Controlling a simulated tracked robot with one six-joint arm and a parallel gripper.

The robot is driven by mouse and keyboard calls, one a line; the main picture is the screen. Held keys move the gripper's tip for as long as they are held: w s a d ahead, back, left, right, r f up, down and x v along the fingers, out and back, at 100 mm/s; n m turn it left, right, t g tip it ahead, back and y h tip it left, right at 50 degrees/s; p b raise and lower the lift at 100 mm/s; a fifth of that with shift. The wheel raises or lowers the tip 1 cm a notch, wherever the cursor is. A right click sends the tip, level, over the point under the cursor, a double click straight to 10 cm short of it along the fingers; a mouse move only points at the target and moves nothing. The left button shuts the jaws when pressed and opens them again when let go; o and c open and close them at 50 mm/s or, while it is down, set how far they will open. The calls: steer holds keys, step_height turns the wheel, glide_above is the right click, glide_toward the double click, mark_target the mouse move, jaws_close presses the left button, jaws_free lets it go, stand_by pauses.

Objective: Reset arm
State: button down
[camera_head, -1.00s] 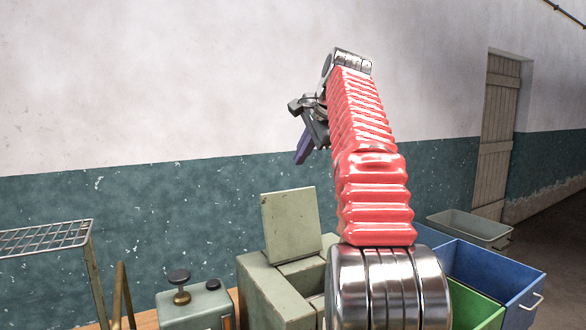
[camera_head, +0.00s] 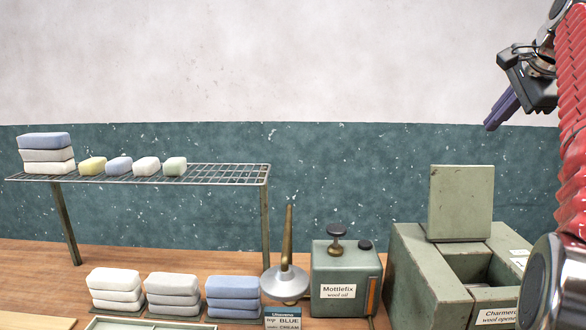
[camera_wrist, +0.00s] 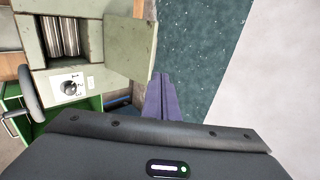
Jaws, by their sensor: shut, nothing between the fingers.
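My gripper (camera_head: 501,110) is raised at the upper right of the head view, in front of the wall and above the green wool opener. Its purple fingers are together, with nothing between them. In the wrist view the fingers (camera_wrist: 160,98) show at the centre, pointing toward the teal lower wall. My red ribbed arm rises along the right edge of the head view.
The wool opener (camera_head: 410,262) has its lid up below my gripper. A wire rack (camera_head: 225,173) holds several soft blocks. Wall space around my gripper is clear.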

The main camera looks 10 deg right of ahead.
step_height(320, 180, down, 8)
steer(key=w+d+f+n+g, duration=0.1)
steer(key=d+n, duration=0.2)
steer(key=n, duration=0.1)
steer(key=s+a+f+n+g, duration=0.1)
steer(key=s+a+f+n, duration=0.1)
steer(key=a+f+n, duration=0.4)
steer(key=s+a+f+n, duration=0.3)
steer(key=s+a+f, duration=0.4)
steer(key=a, duration=0.3)
steer(key=s+a+f+n+y, duration=0.1)
steer(key=s+a+f+n, duration=0.2)
steer(key=s+a+f, duration=0.5)
steer(key=s+a+f+n+g, duration=0.1)
steer(key=s+a+f+n, duration=0.2)
steer(key=s+a+f, duration=0.5)
steer(key=shift+s+a+n+y, duration=0.3)
steer(key=shift+s+a+n, duration=0.15)
steer(key=shift+a, duration=2.5)
